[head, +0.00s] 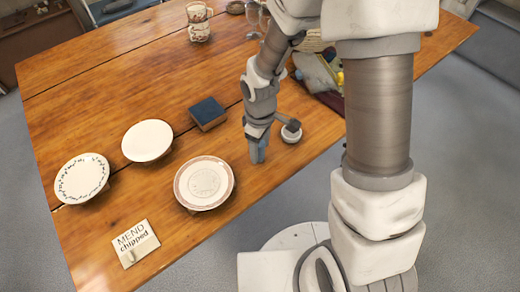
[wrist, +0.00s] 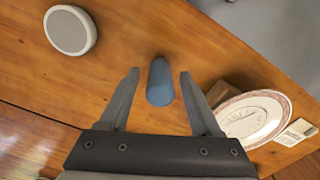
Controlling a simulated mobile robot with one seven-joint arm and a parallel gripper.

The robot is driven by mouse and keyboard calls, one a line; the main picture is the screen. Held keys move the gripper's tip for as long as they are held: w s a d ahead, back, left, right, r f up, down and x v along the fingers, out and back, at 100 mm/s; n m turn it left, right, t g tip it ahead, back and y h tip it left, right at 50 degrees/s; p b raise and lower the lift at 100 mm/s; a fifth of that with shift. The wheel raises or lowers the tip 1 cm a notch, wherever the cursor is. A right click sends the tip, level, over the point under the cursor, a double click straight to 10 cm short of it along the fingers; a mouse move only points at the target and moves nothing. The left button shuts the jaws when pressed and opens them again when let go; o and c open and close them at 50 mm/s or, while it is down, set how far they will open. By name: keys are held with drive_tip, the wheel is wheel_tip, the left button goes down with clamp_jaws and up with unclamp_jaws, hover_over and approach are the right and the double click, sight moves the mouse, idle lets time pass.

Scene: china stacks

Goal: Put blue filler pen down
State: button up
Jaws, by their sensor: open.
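The blue filler pen (wrist: 160,86) shows in the wrist view as a short, thick blue barrel between my two fingers, with a gap on each side. My gripper (wrist: 158,76) is open around it and touches it on neither side that I can see. In the head view my gripper (head: 257,146) points down over the near right part of the wooden table (head: 120,85), and the blue of the pen blends with the fingers there. I cannot tell whether the pen's lower end rests on the table.
A white round dish (head: 291,137) stands just right of my gripper. A blue-topped box (head: 207,113) and a red-rimmed plate (head: 204,183) are to its left. Farther left are a white plate (head: 147,141), a patterned plate (head: 82,179) and a "MEND chipped" card (head: 135,243).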

wheel_tip(320, 180, up, 10)
drive_tip(key=shift+f+p, duration=0.15)
drive_tip(key=shift+p, duration=0.75)
drive_tip(key=s+d+r+m+t, duration=0.2)
drive_tip(key=s+d+r+m, duration=0.3)
drive_tip(key=r, duration=0.5)
drive_tip(key=s+d+r+m+t, duration=0.3)
drive_tip(key=s+d+r+m, duration=0.2)
drive_tip(key=r, duration=0.5)
drive_tip(key=shift+s+d+r+m+t, duration=0.35)
drive_tip(key=shift+s+m, duration=0.35)
drive_tip(key=shift+s, duration=0.5)
